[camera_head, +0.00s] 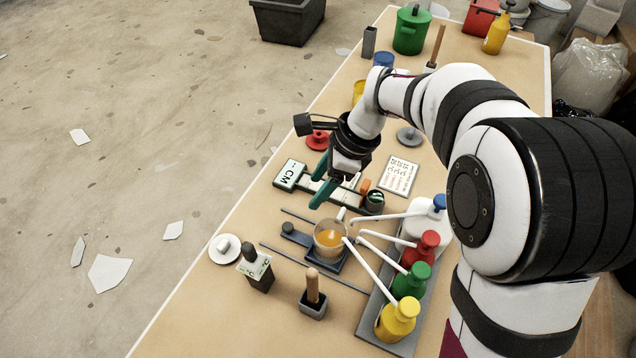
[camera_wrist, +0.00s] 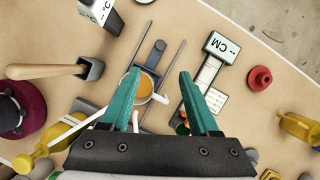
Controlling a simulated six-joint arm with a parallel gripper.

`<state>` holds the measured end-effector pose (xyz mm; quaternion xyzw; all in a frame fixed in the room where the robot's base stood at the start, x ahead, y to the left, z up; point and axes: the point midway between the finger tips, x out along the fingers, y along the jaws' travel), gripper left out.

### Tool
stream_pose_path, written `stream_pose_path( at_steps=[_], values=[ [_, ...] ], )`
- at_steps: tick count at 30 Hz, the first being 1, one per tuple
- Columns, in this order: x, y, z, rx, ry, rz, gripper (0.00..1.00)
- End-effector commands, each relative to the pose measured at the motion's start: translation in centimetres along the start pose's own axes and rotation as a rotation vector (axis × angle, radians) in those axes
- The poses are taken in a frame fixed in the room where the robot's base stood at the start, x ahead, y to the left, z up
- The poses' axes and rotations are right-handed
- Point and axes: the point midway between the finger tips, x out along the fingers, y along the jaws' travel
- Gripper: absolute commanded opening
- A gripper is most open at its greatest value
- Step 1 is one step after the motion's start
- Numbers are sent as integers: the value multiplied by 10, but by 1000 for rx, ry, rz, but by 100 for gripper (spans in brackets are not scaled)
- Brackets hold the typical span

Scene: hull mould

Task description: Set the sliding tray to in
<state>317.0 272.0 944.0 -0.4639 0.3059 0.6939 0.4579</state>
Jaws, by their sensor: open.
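The sliding tray (camera_head: 297,236) is a dark flat slide with an upright knob (camera_head: 288,227) at its left end, lying between two thin grey rails. A clear cup (camera_head: 330,238) of orange liquid stands on it, near the pump bottles' spouts. In the wrist view the tray's knob end (camera_wrist: 155,52) and the cup (camera_wrist: 141,85) show beyond the fingers. My gripper (camera_head: 319,181) has teal fingers, spread apart and empty. It hangs above the table, over the green-and-white measuring device, back from the tray and not touching it.
Pump bottles in yellow, green, red and blue (camera_head: 398,318) stand right of the tray with long spouts toward the cup. The measuring device (camera_head: 291,175) lies behind the tray. A brush holder (camera_head: 313,303), a dark block (camera_head: 258,272) and a white dish (camera_head: 224,249) stand in front.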

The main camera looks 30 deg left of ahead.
Motion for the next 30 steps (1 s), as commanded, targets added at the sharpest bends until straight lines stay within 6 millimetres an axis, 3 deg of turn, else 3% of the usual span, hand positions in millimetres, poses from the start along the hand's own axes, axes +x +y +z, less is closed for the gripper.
stream_pose_path(
  at_steps=[5, 8, 11, 21, 25, 30],
  values=[
    [3, -24, 5, -293, 2, 120, 62],
    [9, -26, 5, -356, 0, 150, 62],
    [27, -22, 4, -355, 0, 152, 62],
    [124, -7, 2, -353, 0, 151, 62],
    [146, -5, 1, -353, 1, 149, 62],
    [158, -3, 1, -352, 1, 147, 62]
  ],
)
